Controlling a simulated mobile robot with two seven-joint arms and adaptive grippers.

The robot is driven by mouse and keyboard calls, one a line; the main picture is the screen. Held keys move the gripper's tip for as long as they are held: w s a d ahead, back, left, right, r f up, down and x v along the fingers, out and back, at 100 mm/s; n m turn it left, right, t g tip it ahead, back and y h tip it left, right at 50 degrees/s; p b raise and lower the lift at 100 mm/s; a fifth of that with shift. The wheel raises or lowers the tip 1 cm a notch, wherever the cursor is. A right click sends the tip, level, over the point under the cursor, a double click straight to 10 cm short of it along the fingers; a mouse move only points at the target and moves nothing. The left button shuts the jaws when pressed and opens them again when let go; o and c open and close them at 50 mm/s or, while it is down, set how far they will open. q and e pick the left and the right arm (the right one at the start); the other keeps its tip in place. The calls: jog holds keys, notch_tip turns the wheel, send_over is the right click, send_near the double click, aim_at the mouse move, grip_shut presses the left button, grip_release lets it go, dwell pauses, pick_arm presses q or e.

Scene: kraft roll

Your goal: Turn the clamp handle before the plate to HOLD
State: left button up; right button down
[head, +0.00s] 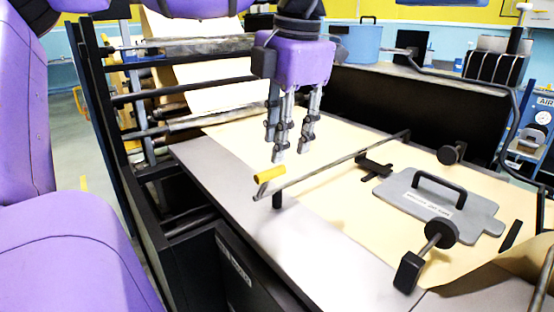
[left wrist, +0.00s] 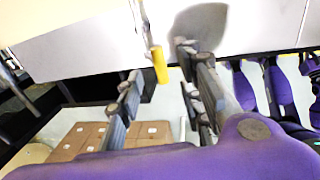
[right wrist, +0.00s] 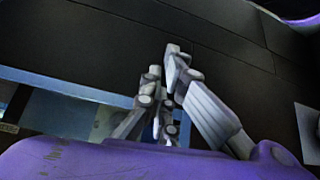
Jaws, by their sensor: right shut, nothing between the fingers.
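A long thin metal bar (head: 335,165) with a yellow grip (head: 270,174) at its near end stands over the table, before the grey plate (head: 425,200). I take it for the clamp handle; no HOLD mark is readable. The plate has a black handle and a label and lies flat on the brown paper. My left gripper (head: 290,156) points down just above and behind the yellow grip, fingers apart and empty. In the left wrist view the yellow grip (left wrist: 159,66) shows between the fingers, apparently untouched. My right gripper (right wrist: 164,62) is shut and empty before a dark surface.
Brown kraft paper (head: 235,135) runs from the roller rack (head: 150,130) across the table. Two round black knobs (head: 441,233) (head: 452,154) and a black block (head: 409,272) stand around the plate. The table's pale near side (head: 235,190) is clear.

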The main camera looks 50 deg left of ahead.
pick_arm(q)
jog(key=shift+w+d+r, duration=0.1)
jog(key=shift+d+r, duration=0.1)
jog(key=shift+r, duration=0.65)
jog(key=shift+d+r, duration=0.15)
jog(key=shift+r, duration=0.7)
